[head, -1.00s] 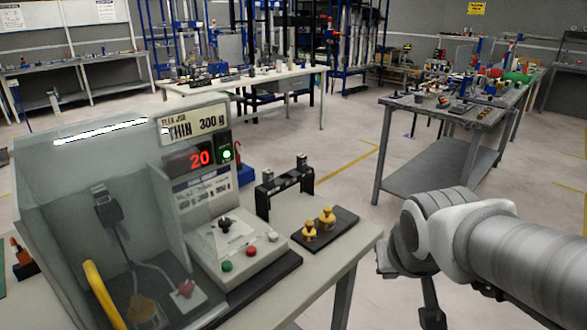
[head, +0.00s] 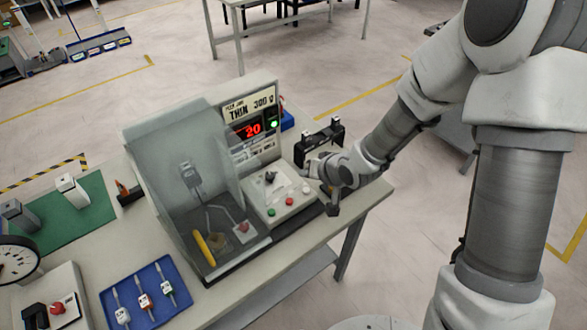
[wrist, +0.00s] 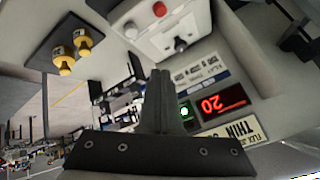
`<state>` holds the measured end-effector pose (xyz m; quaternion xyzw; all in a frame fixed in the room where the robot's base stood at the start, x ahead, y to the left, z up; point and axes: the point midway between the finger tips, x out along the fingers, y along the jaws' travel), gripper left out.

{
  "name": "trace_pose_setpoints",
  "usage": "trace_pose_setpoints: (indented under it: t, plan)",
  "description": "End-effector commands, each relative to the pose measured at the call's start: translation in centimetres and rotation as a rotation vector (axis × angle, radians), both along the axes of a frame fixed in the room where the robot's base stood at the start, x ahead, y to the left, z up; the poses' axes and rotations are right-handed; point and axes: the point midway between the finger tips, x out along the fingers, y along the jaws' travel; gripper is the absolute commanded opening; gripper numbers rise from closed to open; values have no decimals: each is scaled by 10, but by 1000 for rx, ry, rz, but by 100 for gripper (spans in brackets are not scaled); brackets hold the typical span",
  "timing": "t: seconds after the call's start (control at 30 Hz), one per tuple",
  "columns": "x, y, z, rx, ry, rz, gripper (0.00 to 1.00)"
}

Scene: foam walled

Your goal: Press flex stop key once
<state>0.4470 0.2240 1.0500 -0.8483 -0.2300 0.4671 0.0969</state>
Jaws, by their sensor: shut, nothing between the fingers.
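The flex machine's control box (head: 282,200) carries a green button (head: 271,212), a red button (head: 289,201), a white button (head: 305,189) and a black knob (head: 270,177). No label marks the stop key legibly. The wrist view, upside down, shows the red button (wrist: 160,9), white button (wrist: 130,30) and black knob (wrist: 180,44). My gripper (head: 312,168) is at the right side of the box, fingers pointing left towards it. Its fingers (wrist: 160,74) are shut and empty, apart from the buttons in the picture; exact clearance cannot be told.
A display (head: 249,130) reads 20 in red, with a lit green lamp (head: 274,124) beside it. A clear-walled enclosure (head: 185,170) stands left of the box. A blue tray (head: 118,293) lies front left.

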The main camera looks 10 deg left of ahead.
Motion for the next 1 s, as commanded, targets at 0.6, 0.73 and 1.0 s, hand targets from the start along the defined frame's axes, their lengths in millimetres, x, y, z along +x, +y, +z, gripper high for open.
trace_pose_setpoints:
  t: [0.6, 0.73, 1.0]
  plan:
    - [-16, 38, 9, 136, 48, 26, 0]
    - [-16, 37, 8, 135, 49, 26, 0]
    - [-16, 37, -12, 134, 50, 26, 0]
